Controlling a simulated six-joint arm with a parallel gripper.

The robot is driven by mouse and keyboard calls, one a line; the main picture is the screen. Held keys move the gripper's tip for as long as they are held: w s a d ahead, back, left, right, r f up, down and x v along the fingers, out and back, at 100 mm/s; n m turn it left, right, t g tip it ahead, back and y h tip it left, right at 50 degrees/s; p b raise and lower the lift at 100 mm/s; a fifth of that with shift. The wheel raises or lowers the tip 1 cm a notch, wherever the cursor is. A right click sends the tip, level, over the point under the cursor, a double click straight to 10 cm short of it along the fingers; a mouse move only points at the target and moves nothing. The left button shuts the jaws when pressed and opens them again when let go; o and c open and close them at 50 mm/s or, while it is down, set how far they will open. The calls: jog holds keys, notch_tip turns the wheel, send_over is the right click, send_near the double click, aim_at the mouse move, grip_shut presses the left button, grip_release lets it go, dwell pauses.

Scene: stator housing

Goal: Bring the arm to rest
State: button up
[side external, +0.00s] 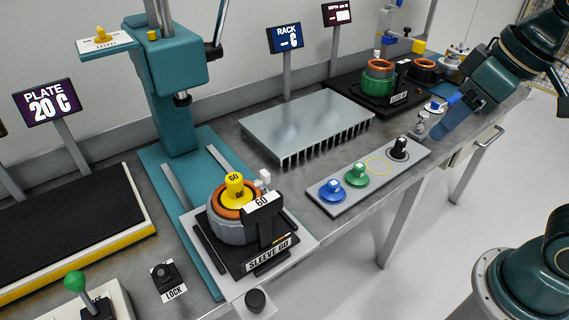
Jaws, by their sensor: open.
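My arm reaches in from the upper right, and its teal links end near the far right part of the bench. My gripper (422,126) is small in the side external view, above the bench behind the far end of the grey strip of knobs. It is open, and I see nothing held in it. The stator housing (232,228) sits upright in the fixture marked SLEEVE 60 (268,254), under the teal press (180,75). It has an orange ring on top and a yellow piece marked 60 in its middle. My gripper is well apart from it.
A grey strip (330,205) carries blue, green and black knobs. Behind it is a finned rack (305,128). A black tray (345,88) holds a green part with an orange ring (379,80). The floor (440,245) before the bench is clear.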

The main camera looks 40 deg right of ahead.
jog(key=s+d+f+m+t, duration=0.1)
jog(key=s+d, duration=0.3)
jog(key=shift+s+f+m+h, duration=0.35)
jog(key=shift+m+h, duration=0.05)
